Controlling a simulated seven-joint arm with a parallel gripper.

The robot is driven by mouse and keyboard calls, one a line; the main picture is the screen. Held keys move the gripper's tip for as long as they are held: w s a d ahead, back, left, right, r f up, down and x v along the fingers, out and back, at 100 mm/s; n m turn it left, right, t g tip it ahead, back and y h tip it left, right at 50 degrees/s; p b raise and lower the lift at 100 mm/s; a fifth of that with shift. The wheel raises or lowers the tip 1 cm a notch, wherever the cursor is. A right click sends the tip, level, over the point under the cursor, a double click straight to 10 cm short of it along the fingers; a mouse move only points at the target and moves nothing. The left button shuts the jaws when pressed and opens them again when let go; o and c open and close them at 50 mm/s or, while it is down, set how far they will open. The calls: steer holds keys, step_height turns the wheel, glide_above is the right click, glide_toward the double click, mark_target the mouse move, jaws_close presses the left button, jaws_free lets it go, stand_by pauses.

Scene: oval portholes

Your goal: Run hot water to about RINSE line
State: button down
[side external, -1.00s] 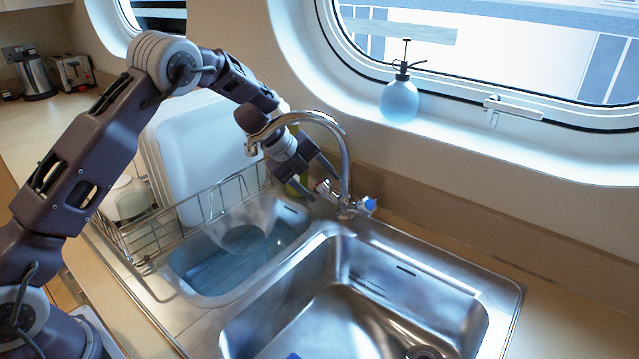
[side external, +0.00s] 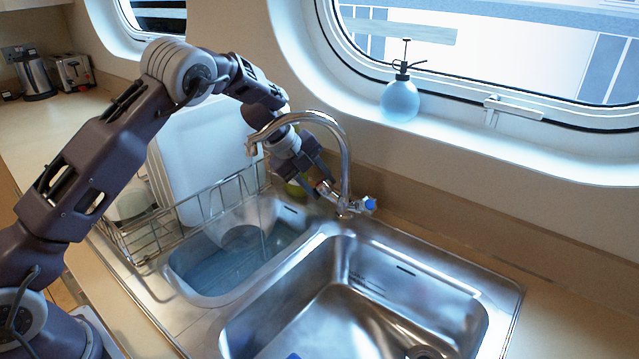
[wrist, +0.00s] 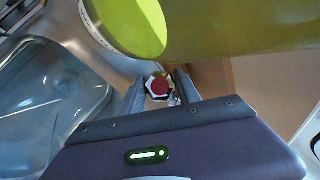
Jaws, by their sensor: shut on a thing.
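The hot tap knob, with a red cap (wrist: 160,86), sits between the fingers of my gripper (wrist: 158,95) in the wrist view. In the side view my gripper (side external: 323,186) is shut on this knob at the left of the tap base. The curved chrome spout (side external: 318,116) points over the left basin. I cannot make out a RINSE line.
A blue-capped cold knob (side external: 370,204) is right of the spout. A green bottle (wrist: 215,25) stands close beside my gripper. A dish rack (side external: 200,205) with a white tray is at left. The right basin (side external: 350,300) looks mostly clear.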

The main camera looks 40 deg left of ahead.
steer(key=c, duration=0.9)
jaws_free()
steer(key=shift+o, duration=0.2)
steer(key=v, duration=0.7)
steer(key=shift+a, duration=0.1)
